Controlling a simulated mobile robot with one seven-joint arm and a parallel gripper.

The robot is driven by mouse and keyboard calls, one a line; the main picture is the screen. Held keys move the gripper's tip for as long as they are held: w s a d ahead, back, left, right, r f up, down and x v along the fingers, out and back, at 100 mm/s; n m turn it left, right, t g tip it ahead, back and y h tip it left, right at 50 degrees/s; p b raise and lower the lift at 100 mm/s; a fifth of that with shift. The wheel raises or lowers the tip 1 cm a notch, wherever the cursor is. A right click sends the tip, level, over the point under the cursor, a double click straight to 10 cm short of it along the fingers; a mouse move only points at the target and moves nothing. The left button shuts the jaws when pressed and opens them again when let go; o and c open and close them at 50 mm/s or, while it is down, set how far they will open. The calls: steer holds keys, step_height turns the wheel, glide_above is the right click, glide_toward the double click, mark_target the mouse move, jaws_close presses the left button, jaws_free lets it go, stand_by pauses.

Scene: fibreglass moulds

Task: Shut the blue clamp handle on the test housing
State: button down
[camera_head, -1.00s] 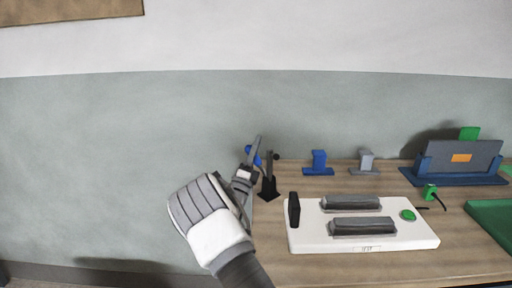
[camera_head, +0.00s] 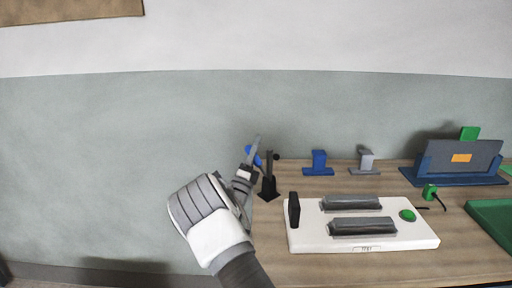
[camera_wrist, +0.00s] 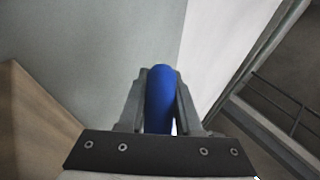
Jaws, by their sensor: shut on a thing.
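The white test housing (camera_head: 305,240) lies on the table, with two dark grey bars on top, a black upright block (camera_head: 294,209) at its left end and a green round button at its right. My gripper (camera_head: 252,152) is at the table's left edge, left of the housing and higher in the picture. In the wrist view my gripper (camera_wrist: 158,88) is shut on a blue rounded handle (camera_wrist: 160,98), which stands between the two fingers. In the head view only small blue parts of the handle (camera_head: 257,160) show around the fingers. How the handle joins the housing is hidden.
A black stand with a knob (camera_head: 269,188) is close to the right of my gripper. A blue bracket (camera_head: 319,165) and a grey bracket (camera_head: 366,162) stand behind the housing. A blue cradle (camera_head: 460,178) and green tray (camera_head: 493,215) are at right. The wall is behind.

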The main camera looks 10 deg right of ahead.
stand_by(0.5)
steer(key=shift+s+d+r+m+g+h+b, duration=0.2)
steer(key=shift+s+d+r+m+g+h, duration=0.35)
steer(key=shift+m+g+h, duration=1.3)
steer(key=shift+s+d+r+m+g+h+b, duration=0.2)
steer(key=shift+s+r+m+g+h, duration=0.65)
steer(key=shift+m, duration=1.85)
steer(key=shift+s+d+r+m+g+h+b, duration=0.15)
steer(key=shift+s+d+r+m+g+h, duration=0.4)
steer(key=shift+m+g+h, duration=1.4)
steer(key=shift+s+a+f+m+t+y, duration=0.2)
steer(key=shift+f+m+t+y, duration=0.1)
steer(key=shift+t, duration=0.15)
steer(key=c, duration=0.6)
jaws_free()
steer(key=shift+r, duration=0.1)
steer(key=p+v, duration=0.1)
steer(key=v, duration=1.6)
steer(key=shift+f, duration=0.2)
